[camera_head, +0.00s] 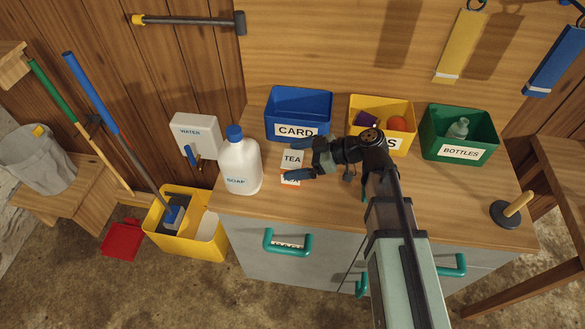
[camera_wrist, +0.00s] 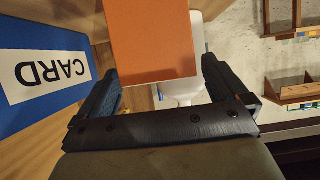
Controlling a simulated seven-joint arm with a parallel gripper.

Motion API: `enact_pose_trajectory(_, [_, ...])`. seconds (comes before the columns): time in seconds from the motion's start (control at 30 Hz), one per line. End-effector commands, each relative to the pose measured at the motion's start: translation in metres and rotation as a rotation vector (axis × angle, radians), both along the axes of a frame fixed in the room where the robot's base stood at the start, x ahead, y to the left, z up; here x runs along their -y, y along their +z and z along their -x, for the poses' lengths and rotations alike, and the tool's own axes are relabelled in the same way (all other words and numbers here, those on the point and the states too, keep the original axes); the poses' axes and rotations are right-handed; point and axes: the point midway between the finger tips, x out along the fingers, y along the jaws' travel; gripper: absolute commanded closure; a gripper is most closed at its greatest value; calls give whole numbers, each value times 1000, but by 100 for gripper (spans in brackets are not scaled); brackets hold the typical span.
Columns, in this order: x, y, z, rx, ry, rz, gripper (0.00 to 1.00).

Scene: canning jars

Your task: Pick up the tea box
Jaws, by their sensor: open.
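The tea box (camera_head: 291,159) is a small orange carton with a white TEA label. It stands on the wooden counter between the soap bottle and the blue CARD bin. In the wrist view its plain orange face (camera_wrist: 150,45) sits ahead of and between my fingertips. My gripper (camera_head: 298,160) is open at the box, reaching in from the right, with one finger on the far side and one on the near side. In the wrist view my gripper (camera_wrist: 162,70) shows gaps beside the box.
The white soap bottle (camera_head: 240,165) stands close left of the box. The blue CARD bin (camera_head: 300,104) is just behind, and shows left in the wrist view (camera_wrist: 40,70). A yellow bin (camera_head: 365,104), green BOTTLES bin (camera_head: 459,153) and plunger (camera_head: 508,214) stand rightward.

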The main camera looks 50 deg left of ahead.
Motion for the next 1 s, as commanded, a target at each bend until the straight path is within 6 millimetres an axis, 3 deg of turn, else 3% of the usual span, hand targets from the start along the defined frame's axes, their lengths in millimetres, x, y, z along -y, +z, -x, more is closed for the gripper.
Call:
enact_pose_trajectory(0.17, [0, 0, 0, 0, -1, 0, 2])
enact_pose_trajectory(0.67, [0, 0, -1, 0, -1, 0, 50])
enact_pose_trajectory(1.0, [0, 4, -1, 0, -1, 0, 51])
